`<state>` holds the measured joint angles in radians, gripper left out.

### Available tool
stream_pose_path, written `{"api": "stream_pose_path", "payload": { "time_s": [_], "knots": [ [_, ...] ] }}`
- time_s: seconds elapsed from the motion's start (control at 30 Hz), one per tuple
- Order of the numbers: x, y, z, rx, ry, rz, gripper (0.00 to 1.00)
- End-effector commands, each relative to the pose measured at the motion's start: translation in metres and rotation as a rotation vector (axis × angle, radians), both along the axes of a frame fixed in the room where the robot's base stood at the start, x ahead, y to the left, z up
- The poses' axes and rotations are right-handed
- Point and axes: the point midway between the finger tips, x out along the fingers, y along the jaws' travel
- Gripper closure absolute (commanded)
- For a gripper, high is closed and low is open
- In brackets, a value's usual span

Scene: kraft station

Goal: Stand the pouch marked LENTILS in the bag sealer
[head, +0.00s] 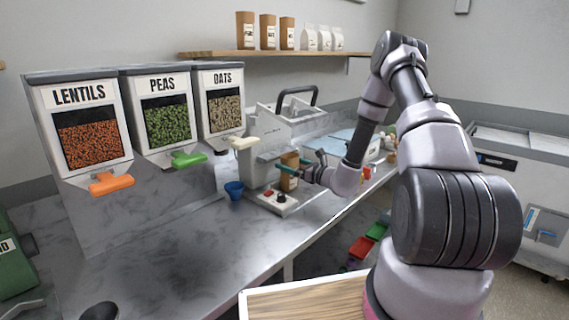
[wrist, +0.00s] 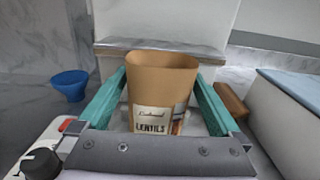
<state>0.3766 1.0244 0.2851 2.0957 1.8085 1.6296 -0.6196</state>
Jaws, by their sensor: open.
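The brown kraft pouch (wrist: 160,85) marked LENTILS stands upright and open-topped in the wrist view, its label facing the camera. The same pouch (head: 289,172) shows small in the head view, at the bag sealer. My gripper (wrist: 160,77) is open, with one teal finger on each side of the pouch; in the head view my gripper (head: 294,169) is at the pouch. The bag sealer (head: 278,201) has a white base with a red button and black knob, partly seen in the wrist view (wrist: 30,150). The pouch's bottom is hidden, so its seating cannot be told.
A blue cup (head: 234,190) stands left of the sealer. Dispensers for LENTILS (head: 80,98), PEAS (head: 163,84) and OATS (head: 220,77) stand along the counter (head: 190,240). A wall shelf (head: 270,54) holds several pouches. A brown block (wrist: 232,101) lies right of my gripper.

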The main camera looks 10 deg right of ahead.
Motion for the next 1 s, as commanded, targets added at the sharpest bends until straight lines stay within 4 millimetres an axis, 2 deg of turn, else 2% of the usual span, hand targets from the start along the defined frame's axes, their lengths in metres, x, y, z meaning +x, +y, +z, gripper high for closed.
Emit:
{"api": "stream_pose_path", "payload": {
  "time_s": [0.2,0.43,0.6,1.0],
  "knots": [
    [-0.039,-0.030,0.000,0.001,0.003,-0.004,0.00],
    [-0.066,-0.048,0.000,0.000,0.001,-0.001,0.00],
    [-0.071,-0.052,0.000,0.001,0.001,-0.001,0.00],
    [-0.071,-0.052,0.000,0.000,0.000,-0.001,0.00]
  ]
}}
